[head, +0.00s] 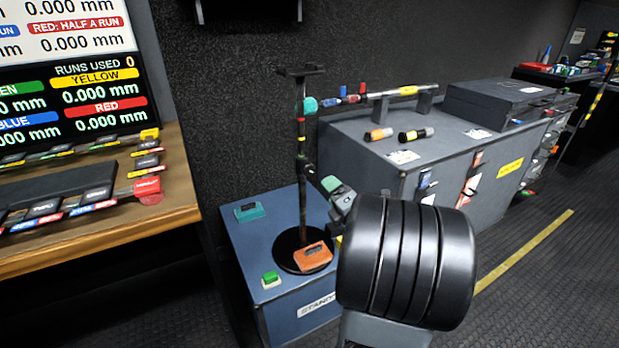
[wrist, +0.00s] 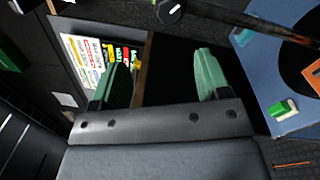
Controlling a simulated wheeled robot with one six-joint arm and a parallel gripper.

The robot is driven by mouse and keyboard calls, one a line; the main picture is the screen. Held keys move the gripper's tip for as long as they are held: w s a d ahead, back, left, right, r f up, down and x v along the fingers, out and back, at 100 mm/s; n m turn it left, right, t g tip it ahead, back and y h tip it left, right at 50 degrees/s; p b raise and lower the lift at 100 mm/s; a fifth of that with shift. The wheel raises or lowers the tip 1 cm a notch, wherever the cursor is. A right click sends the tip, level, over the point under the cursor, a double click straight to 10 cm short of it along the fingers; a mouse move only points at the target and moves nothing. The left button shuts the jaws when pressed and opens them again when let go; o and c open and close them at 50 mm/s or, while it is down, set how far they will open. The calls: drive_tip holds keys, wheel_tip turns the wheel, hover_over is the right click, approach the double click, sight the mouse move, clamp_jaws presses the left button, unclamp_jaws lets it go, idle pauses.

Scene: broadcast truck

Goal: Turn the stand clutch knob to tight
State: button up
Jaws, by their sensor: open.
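The stand is a thin upright pole (head: 302,205) on a round black base on a blue box (head: 250,290) labelled STAND. A small dark knob (head: 308,168) sits partway up the pole. In the wrist view the knob (wrist: 169,11) is a dark disc with a white mark, at the top edge beside the pole (wrist: 225,14). My gripper (wrist: 161,68) is open, its two green fingers apart with nothing between them. In the head view my gripper (head: 338,191) is just right of the pole and slightly below the knob, apart from it. My arm hides part of it.
An orange block (head: 313,257), a green block (head: 270,279) and a teal block (head: 249,211) sit on the blue box. A grey cabinet (head: 360,165) stands behind at the right. A wooden desk (head: 100,220) with a screen is at the left.

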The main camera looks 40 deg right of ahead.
sight(310, 171)
drive_tip(key=w+n, duration=0.4)
drive_tip(key=w+d+n, duration=0.1)
drive_tip(key=w+n, duration=0.3)
drive_tip(key=w, duration=0.1)
drive_tip(key=w+d+n, duration=0.1)
drive_tip(key=w+n, duration=0.2)
drive_tip(key=w, duration=0.1)
drive_tip(key=shift+w+f+n+g+b, duration=0.3)
drive_tip(key=shift+w+n, duration=0.05)
drive_tip(key=shift+n, duration=0.05)
drive_tip(key=c, duration=0.9)
drive_tip(key=shift+c, duration=0.2)
drive_tip(key=shift+f, duration=0.1)
